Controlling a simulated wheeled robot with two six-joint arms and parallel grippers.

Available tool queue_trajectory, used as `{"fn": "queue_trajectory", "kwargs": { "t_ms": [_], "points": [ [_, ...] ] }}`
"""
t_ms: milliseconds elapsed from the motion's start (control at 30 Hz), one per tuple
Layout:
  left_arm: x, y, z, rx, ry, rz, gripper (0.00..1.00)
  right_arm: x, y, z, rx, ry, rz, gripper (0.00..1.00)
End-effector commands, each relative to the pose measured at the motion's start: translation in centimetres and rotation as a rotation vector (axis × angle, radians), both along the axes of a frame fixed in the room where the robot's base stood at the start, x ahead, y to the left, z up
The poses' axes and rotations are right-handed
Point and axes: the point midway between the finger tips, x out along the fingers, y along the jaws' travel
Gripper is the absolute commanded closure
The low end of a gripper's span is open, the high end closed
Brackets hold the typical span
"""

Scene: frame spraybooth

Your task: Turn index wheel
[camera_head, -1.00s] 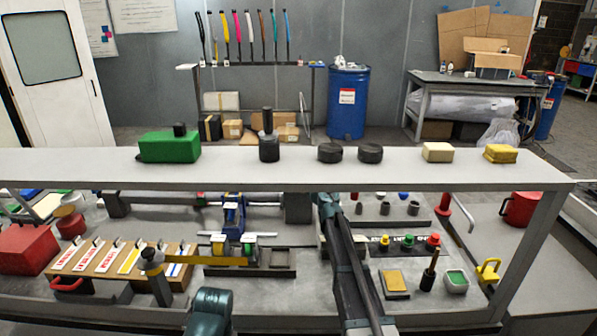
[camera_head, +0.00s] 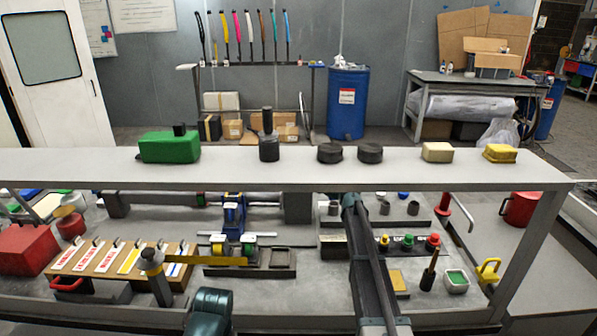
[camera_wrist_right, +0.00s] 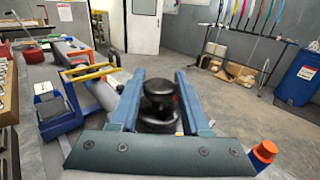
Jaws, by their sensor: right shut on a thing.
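A black knob-like thing with a wide round top and a narrower waist (camera_wrist_right: 158,98) sits between the two blue-grey fingers of my right gripper (camera_wrist_right: 158,88) in the right wrist view. The gripper is shut on it. I cannot tell if this is part of the index wheel. In the head view my right arm reaches in from the bottom, and its far end goes behind the raised shelf, so the gripper is hidden there. A blue stand (camera_head: 233,215) with yellow and green reels (camera_head: 220,246) stands left of the arm.
A long raised shelf (camera_head: 100,168) crosses over the bench, bearing a green block (camera_head: 169,147) and several other pieces. Red, green and yellow knobs (camera_head: 408,242) stand right of my arm. An orange-capped blue cylinder (camera_wrist_right: 264,152) is close at the right gripper's right.

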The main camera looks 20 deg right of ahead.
Motion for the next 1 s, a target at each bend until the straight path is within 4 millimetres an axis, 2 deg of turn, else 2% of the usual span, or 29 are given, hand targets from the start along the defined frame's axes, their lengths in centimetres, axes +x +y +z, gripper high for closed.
{"fn": "queue_trajectory", "kwargs": {
  "t_ms": [200,233,367,400,767,1000],
  "points": [
    [0.0,0.0,0.0,0.0,0.0,0.0,1.0,0.0,0.0,0.0,0.001,0.0,-0.001,1.0],
    [0.0,0.0,0.0,0.0,0.0,0.0,1.0,0.0,0.0,0.0,0.001,0.0,-0.001,0.5],
    [0.0,0.0,0.0,0.0,0.0,0.0,1.0,0.0,0.0,0.0,0.001,0.0,-0.001,0.26],
    [0.0,0.0,0.0,0.0,0.0,0.0,1.0,0.0,0.0,0.0,0.001,0.0,-0.001,0.24],
    [0.0,0.0,0.0,0.0,0.0,0.0,1.0,-0.6,-0.3,0.0,0.001,0.0,-0.002,0.24],
    [0.0,0.0,0.0,0.0,0.0,0.0,1.0,-4.7,-2.4,0.0,0.001,0.0,-0.005,0.24]
  ]
}}
